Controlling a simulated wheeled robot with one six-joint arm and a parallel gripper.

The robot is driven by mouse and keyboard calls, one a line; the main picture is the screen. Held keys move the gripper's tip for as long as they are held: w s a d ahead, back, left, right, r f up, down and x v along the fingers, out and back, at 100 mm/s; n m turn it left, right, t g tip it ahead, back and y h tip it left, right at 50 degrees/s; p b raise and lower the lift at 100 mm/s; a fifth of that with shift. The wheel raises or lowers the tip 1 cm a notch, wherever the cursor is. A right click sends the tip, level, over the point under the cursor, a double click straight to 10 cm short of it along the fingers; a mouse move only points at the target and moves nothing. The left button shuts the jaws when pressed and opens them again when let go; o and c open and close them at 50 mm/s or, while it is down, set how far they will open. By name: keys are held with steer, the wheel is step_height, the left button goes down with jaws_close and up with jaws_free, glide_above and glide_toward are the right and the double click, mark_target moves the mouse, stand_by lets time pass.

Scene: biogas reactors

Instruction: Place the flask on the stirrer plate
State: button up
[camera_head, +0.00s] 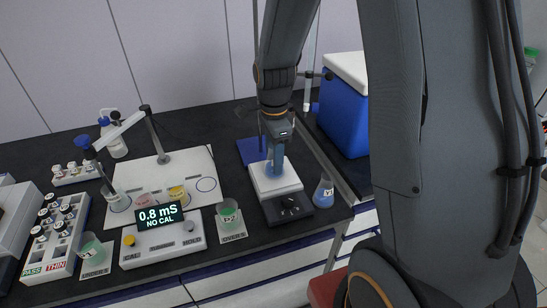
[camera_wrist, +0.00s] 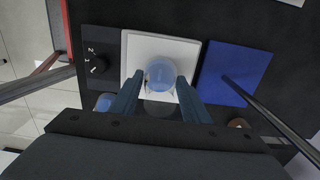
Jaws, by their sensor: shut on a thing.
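The stirrer plate (camera_head: 288,187) has a white square top and a dark front with knobs; it also shows in the wrist view (camera_wrist: 134,55). My gripper (camera_head: 275,160) points down over it. In the wrist view my gripper's two fingers (camera_wrist: 160,88) are on both sides of a round, clear flask (camera_wrist: 160,72) with blue liquid, shut on it. The flask appears over the white top, near its middle, in both views. I cannot tell whether its base touches the plate. A second blue flask (camera_head: 323,193) stands on the bench right of the stirrer.
A blue square mat (camera_head: 250,150) lies behind the stirrer. A meter (camera_head: 160,240) reading "0.8 mS NO CAL", a green cup (camera_head: 228,214) and a vial rack (camera_head: 55,238) stand left. A blue cooler box (camera_head: 342,115) is at the back right.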

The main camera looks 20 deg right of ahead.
steer(key=shift+f, duration=0.1)
steer(key=o, duration=1.1)
step_height(320, 180, up, 12)
steer(key=b, duration=0.2)
steer(key=shift+b, duration=0.4)
